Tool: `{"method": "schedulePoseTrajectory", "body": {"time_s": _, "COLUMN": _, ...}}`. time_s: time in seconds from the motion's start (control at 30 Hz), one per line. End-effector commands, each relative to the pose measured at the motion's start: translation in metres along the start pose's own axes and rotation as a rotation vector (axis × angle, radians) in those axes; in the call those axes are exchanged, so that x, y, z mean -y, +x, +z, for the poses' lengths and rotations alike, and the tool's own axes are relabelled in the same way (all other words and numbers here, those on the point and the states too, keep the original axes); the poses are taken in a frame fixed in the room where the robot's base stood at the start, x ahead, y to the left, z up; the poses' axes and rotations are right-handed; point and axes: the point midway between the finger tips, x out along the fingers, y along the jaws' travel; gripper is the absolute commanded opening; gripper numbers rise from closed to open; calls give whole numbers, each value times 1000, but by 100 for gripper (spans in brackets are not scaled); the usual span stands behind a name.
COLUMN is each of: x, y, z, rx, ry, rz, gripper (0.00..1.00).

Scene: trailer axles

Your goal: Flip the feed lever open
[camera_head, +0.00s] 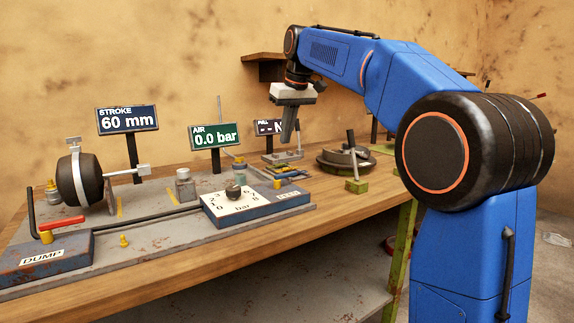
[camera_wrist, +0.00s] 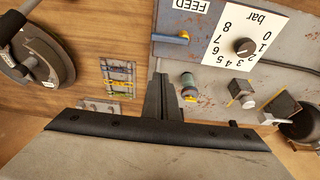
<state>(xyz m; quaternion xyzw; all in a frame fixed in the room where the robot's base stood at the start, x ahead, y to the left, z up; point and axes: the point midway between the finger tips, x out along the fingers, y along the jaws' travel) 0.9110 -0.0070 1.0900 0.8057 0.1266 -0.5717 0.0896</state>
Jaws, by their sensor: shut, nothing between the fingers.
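The feed lever (camera_wrist: 170,37) shows in the wrist view as a short blue handle with a yellow end. It lies flat across the blue box (camera_wrist: 182,52) beside the upside-down FEED label. The same box (camera_head: 265,206) is at the bench front in the head view, where the lever is too small to make out surely. My gripper (camera_head: 288,138) is shut and empty. It points down above the bench, behind the box. In the wrist view my gripper's fingers (camera_wrist: 161,82) are apart from the lever.
A pressure dial (camera_head: 233,191) is on the box. The AIR display (camera_head: 215,136) reads 0.0 bar. The red-handled DUMP lever (camera_head: 62,222) is at left. A round turntable-like fixture (camera_head: 343,160) stands right of the gripper. A strip stack (camera_wrist: 118,80) lies near the fingers.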

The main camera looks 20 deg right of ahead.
Motion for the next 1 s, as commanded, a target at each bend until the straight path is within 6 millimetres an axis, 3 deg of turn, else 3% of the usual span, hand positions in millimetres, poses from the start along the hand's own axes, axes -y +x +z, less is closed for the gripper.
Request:
{"method": "schedulePoseTrajectory", "body": {"time_s": 0.57, "x": 0, "y": 8, "z": -4, "rx": 1, "ry": -3, "rz": -1, "gripper": 0}}
{"method": "schedulePoseTrajectory", "body": {"time_s": 1.0, "x": 0, "y": 79, "z": -3, "rx": 2, "ry": -3, "rz": -1, "gripper": 0}}
